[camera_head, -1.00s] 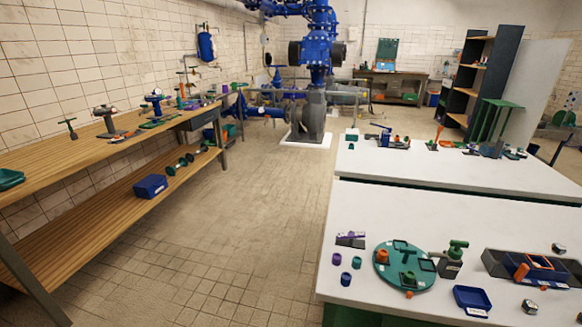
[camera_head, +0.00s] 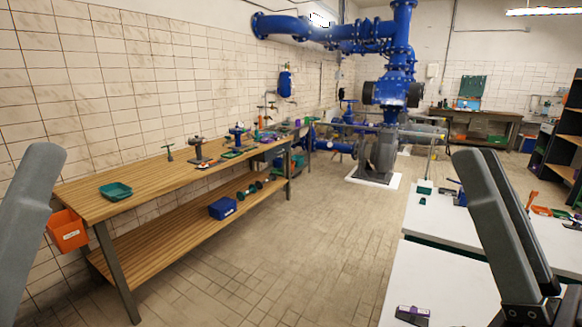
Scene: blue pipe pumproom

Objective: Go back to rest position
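My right gripper (camera_head: 478,156) stands at the right of the head view, its grey fingers pointing up. At the left edge a grey, rounded part of my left arm or gripper (camera_head: 27,215) rises in front of the tiled wall. Only one piece of it shows, so its opening is not visible. Both stand apart from the objects on the benches.
A wooden workbench (camera_head: 135,175) with tools, a green tray (camera_head: 115,191) and an orange bin (camera_head: 67,231) runs along the left wall. White tables (camera_head: 425,285) stand at the right. Blue pipes (camera_head: 345,35) and a pump (camera_head: 384,150) are behind. The middle floor is clear.

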